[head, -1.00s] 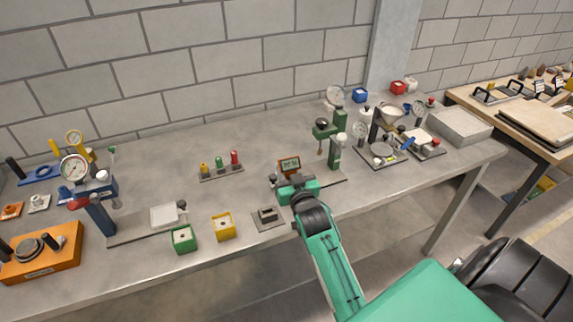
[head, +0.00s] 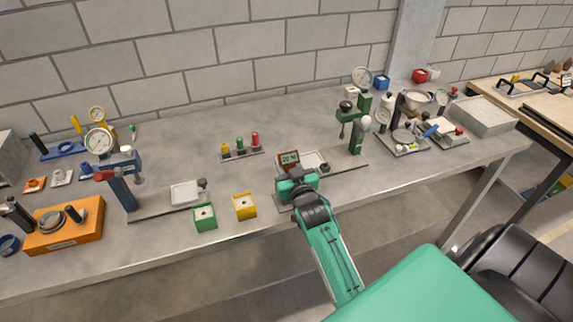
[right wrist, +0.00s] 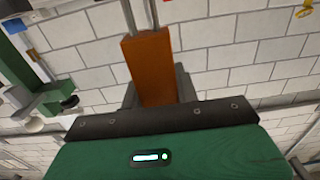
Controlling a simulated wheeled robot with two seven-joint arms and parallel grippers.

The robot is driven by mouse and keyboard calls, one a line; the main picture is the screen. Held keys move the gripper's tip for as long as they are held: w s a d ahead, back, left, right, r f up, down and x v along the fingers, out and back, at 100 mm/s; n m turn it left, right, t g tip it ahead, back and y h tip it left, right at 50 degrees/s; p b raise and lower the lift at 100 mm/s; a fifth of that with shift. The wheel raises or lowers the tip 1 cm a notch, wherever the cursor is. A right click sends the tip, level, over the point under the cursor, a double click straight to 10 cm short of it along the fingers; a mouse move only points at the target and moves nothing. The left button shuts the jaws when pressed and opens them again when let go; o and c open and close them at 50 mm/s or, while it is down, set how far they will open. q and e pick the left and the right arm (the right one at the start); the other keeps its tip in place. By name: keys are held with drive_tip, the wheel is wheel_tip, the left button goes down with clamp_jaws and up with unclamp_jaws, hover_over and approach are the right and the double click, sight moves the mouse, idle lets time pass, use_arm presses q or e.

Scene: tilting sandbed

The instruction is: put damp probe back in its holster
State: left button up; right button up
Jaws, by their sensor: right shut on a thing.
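The damp probe (head: 288,160) has an orange-brown body with a small lit display in the head view. In the right wrist view the probe (right wrist: 148,70) shows its orange body and two thin metal prongs. My right gripper (head: 294,178) is shut on the probe and holds it over the front part of the bench; the dark fingers (right wrist: 155,92) sit at its body. The dark holster block on its square plate, seen in the earlier head frame, is now mostly hidden behind my right gripper and wrist. My left gripper is not in view.
A yellow box (head: 245,207) and a green box (head: 204,218) stand left of my right gripper. A green press (head: 356,135) stands to the right on a plate. A rack of coloured plugs (head: 240,149) lies behind. The bench between is bare.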

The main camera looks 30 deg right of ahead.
drive_tip(key=shift+f, duration=0.35)
idle(0.8)
drive_tip(key=shift+f, duration=0.2)
drive_tip(key=shift+f+b, duration=0.9)
drive_tip(key=shift+f, duration=0.6)
drive_tip(key=o, duration=0.9)
drive_tip(key=shift+o, duration=0.2)
